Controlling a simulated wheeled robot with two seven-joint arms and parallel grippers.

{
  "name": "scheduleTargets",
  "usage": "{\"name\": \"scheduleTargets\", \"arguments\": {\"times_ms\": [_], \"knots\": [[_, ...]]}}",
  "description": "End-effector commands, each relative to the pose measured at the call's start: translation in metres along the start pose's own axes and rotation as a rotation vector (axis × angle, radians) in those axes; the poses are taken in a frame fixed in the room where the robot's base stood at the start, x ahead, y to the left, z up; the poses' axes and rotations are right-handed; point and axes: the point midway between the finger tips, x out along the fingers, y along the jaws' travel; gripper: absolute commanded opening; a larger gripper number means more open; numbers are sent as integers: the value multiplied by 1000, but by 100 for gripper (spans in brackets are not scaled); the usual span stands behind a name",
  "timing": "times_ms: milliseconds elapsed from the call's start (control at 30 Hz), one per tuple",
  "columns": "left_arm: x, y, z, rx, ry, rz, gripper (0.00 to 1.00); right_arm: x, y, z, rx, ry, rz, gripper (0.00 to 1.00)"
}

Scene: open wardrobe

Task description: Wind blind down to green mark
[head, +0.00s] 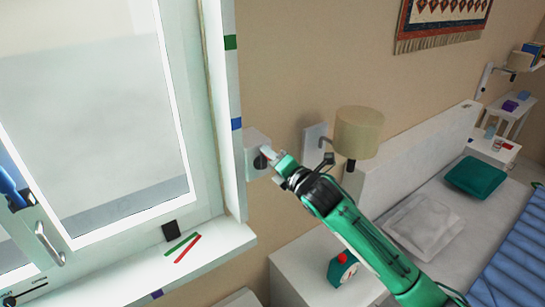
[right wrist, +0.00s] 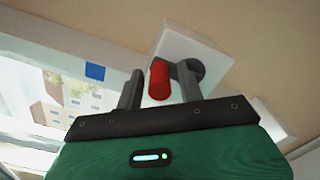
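A white winder box (head: 257,150) is on the wall right of the window. It also shows in the right wrist view (right wrist: 185,52), with a dark round hub, a crank arm and a red knob (right wrist: 159,80). My right gripper (head: 267,158) is at the box. Its two fingers stand apart either side of the red knob, with visible gaps. A green mark (head: 230,42) is high on the window's side strip, with a blue mark (head: 236,124) below it. The blind's lower edge cannot be made out. A blue part at the left edge may be my left gripper (head: 17,203); its fingers are unclear.
The sill (head: 215,245) holds a green stick (head: 181,244), a red stick (head: 187,249) and a dark block (head: 171,230). A wall lamp (head: 358,132) is close beside my right arm. A bed (head: 460,215) and a white cabinet (head: 305,262) are at right.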

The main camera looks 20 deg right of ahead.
Motion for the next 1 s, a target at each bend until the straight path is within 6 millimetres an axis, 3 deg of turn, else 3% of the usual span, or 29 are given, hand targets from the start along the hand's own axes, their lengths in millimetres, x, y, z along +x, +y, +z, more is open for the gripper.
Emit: {"name": "scheduleTargets", "arguments": {"times_ms": [33,167,200,567,1000], "knots": [[0,0,0,0,0,0,0,0,0,0,0,0,0,27],[0,0,0,0,0,0,0,0,0,0,0,0,0,2],[0,0,0,0,0,0,0,0,0,0,0,0,0,1],[0,0,0,0,0,0,0,0,-2,3,62,-1,-1,1],[-1,0,0,0,0,0,0,0,-16,15,412,-2,-1,1]]}}
